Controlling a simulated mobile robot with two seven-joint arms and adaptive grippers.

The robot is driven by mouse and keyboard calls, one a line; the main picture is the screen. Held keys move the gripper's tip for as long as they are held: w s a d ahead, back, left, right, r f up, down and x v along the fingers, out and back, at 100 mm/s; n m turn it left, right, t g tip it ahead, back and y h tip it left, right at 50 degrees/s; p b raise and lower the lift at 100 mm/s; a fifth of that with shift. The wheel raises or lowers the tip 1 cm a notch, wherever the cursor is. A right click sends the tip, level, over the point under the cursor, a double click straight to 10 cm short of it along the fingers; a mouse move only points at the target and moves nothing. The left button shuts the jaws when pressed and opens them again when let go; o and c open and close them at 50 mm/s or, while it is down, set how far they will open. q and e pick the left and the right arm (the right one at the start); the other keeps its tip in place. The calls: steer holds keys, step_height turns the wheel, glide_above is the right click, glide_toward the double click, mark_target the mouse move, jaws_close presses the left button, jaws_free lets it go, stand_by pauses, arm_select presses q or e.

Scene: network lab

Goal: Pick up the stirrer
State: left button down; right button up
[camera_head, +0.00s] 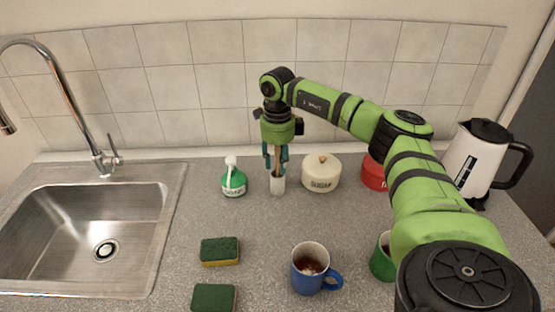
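Thin brown stirrers (277,168) stand upright in a small white holder (278,186) near the back of the counter. I cannot tell how many there are. My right gripper (276,160) points down from above, directly over the holder. Its two teal fingers are apart, one on each side of the stirrers, with their tips near the holder's rim. The upper ends of the stirrers are partly hidden by the gripper. I cannot see the fingers pressing on a stirrer. My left gripper is not in view.
A green soap bottle (233,183) stands left of the holder and a sugar pot (321,174) right of it. A red pot (373,173), kettle (475,163), blue mug (306,282) and green mug (382,265) are further right or nearer. Two sponges (220,250) lie beside the sink (150,255).

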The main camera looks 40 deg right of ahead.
steer(key=shift+f, duration=0.15)
jaws_close()
